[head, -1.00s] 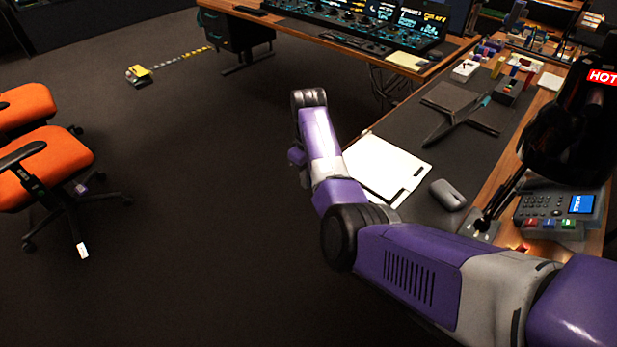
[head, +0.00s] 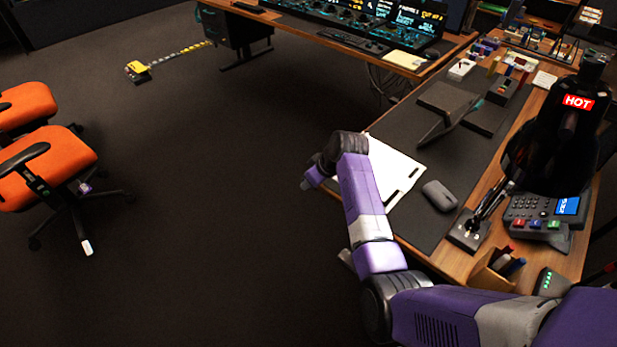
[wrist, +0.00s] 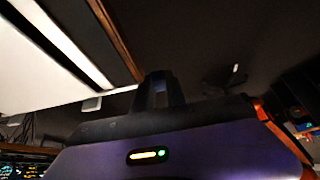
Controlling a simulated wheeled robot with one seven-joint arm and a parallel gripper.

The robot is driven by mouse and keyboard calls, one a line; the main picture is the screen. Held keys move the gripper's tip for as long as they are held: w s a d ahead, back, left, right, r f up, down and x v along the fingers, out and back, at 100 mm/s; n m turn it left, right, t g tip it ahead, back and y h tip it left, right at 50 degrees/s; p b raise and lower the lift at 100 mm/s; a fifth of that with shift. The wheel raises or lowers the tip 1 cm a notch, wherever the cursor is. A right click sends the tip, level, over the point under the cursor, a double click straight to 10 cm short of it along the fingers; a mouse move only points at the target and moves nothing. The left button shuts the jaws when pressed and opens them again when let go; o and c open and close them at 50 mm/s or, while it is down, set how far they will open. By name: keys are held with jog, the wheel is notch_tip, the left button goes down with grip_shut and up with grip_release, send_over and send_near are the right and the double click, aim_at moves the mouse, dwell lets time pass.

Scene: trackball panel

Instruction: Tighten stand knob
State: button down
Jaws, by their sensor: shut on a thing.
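A dark stand (head: 446,104) with a tilted plate stands on the black desk mat (head: 478,165). I cannot make out its knob at this size. My arm reaches from the lower right to the desk's near left edge, short of the stand. In the head view my gripper is at the far end of the arm, and its jaws are hidden or too small to judge. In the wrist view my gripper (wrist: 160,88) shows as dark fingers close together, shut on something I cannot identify. The stand is not recognisable in the wrist view.
A white clipboard (head: 393,170) and a grey mouse (head: 439,195) lie near my arm. A keypad device (head: 538,216), a pen holder (head: 492,273) and a black object marked HOT (head: 560,140) crowd the right side. Orange chairs (head: 45,165) stand left. The floor between is clear.

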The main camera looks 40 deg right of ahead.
jog(key=t+b, duration=0.2)
jog(key=f+t+b, duration=0.1)
jog(key=shift+s, duration=0.25)
jog(key=t+b, duration=0.2)
jog(key=shift+r+b, duration=0.1)
jog(key=shift+b, duration=0.25)
jog(key=shift+r, duration=0.1)
jog(key=c, duration=1.4)
grip_release()
jog(key=shift+o, duration=0.2)
jog(key=v, duration=0.8)
jog(key=shift+f, duration=0.2)
